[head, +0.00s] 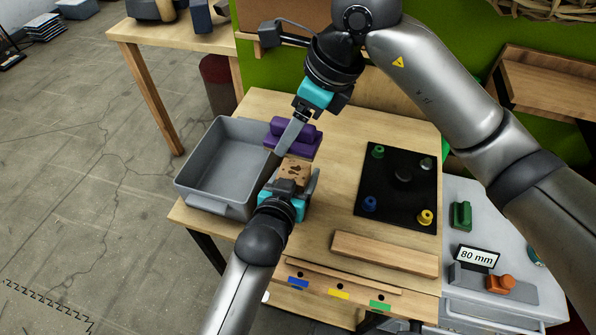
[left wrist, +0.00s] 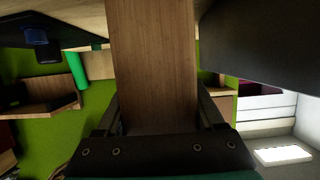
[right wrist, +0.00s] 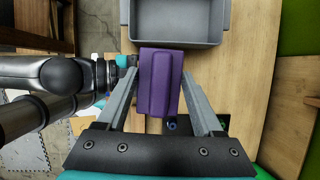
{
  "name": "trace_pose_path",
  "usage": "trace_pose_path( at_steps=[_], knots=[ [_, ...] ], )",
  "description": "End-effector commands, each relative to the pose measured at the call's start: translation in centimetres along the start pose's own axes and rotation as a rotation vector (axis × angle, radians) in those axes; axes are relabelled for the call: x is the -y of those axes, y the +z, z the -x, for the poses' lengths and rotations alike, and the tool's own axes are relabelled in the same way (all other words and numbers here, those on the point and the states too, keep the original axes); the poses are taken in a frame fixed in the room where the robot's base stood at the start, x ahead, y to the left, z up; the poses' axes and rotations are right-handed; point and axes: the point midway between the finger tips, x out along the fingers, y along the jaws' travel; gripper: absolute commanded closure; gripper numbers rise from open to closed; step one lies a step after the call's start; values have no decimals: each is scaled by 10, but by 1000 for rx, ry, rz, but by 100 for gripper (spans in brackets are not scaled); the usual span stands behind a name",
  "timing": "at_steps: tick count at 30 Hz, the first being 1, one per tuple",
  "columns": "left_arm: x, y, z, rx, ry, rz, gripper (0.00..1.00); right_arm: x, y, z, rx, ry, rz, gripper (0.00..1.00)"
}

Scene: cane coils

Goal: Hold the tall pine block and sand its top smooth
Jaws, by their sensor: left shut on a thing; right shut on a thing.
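The tall pine block (head: 296,170) stands at the table's left side, and its top has dark marks. My left gripper (head: 293,184) is shut on it; the block's side (left wrist: 152,60) fills the middle of the left wrist view between the fingers. A purple sanding block (head: 308,142) with a raised ridge is just beyond the pine block. My right gripper (head: 287,141) is shut on it, with a finger on each side in the right wrist view (right wrist: 160,82). I cannot tell whether the sanding block touches the pine block.
A grey bin (head: 189,187) stands at the table's left, close to both grippers. A black board (head: 392,215) with coloured knobs lies to the right. A wooden plank (head: 385,254) lies near the front edge. An 80 mm sign (head: 477,257) stands on the grey side surface.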

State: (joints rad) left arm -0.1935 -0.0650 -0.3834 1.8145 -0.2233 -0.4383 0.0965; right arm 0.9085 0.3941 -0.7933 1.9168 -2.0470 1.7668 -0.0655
Motion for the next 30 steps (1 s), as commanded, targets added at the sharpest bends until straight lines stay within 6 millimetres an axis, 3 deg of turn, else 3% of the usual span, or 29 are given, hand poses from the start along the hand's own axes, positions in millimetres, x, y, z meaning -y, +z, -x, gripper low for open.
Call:
trace_pose_path(
  at_steps=[8, 19, 30],
  knots=[
    [0, 0, 0, 0, 0, 0, 66, 0, 1, -1, 1, 0, 1, 90],
    [0, 0, 0, -1, 0, 0, 66, -1, 9, -30, 8, -2, 0, 90],
    [0, 0, 0, -1, 0, 0, 66, -2, 0, -53, 9, 0, -1, 90]
  ],
)
